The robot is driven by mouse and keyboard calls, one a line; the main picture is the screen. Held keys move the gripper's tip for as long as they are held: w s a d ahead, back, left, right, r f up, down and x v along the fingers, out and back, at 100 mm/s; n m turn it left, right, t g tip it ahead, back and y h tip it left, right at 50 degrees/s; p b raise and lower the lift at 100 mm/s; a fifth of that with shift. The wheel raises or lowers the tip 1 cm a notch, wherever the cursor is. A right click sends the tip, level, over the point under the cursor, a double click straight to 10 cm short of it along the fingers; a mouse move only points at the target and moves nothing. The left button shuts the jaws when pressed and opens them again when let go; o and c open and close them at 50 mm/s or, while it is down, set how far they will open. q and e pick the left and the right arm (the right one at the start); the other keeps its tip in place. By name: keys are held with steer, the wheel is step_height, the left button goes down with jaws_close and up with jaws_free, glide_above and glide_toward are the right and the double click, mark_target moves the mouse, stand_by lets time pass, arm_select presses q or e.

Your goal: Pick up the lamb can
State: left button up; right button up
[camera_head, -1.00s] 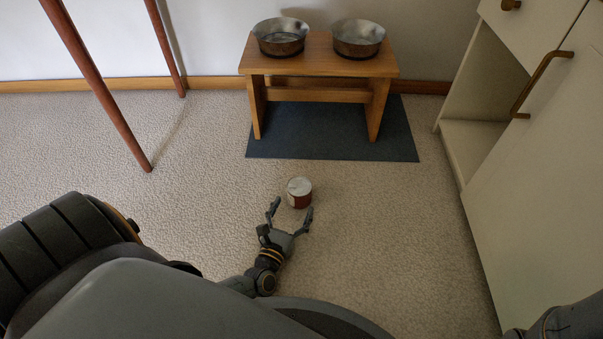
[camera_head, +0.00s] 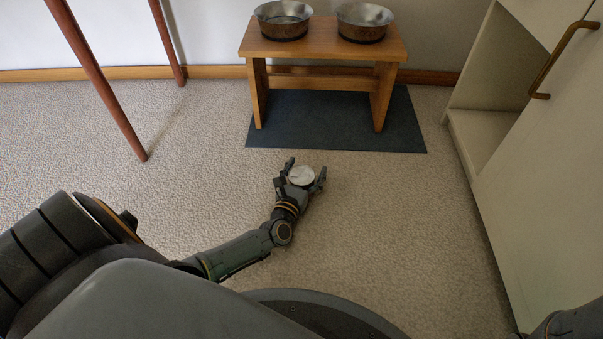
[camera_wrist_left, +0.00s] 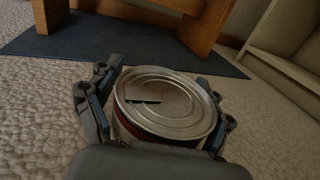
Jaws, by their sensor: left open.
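The lamb can (camera_head: 301,175) is a short can with a silver lid, standing upright on the carpet just in front of the dark mat. In the left wrist view the can (camera_wrist_left: 168,101) shows its ringed lid with a pull tab and a strip of red side. My left gripper (camera_head: 304,173) is open, with one finger on each side of the can. In the left wrist view the left gripper's fingers (camera_wrist_left: 160,98) flank the can closely; I cannot tell whether they touch it. The can's lower side is mostly hidden. My right gripper is not in view.
A wooden bowl stand (camera_head: 325,50) with two metal bowls (camera_head: 284,20) (camera_head: 363,22) stands on the dark mat (camera_head: 330,139) behind the can. A white cabinet (camera_head: 535,190) is at the right. Reddish-brown legs (camera_head: 101,85) stand at the left. The carpet around is free.

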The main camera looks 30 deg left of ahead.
arm_select(q)
steer(key=c, duration=1.4)
steer(key=shift+c, duration=1)
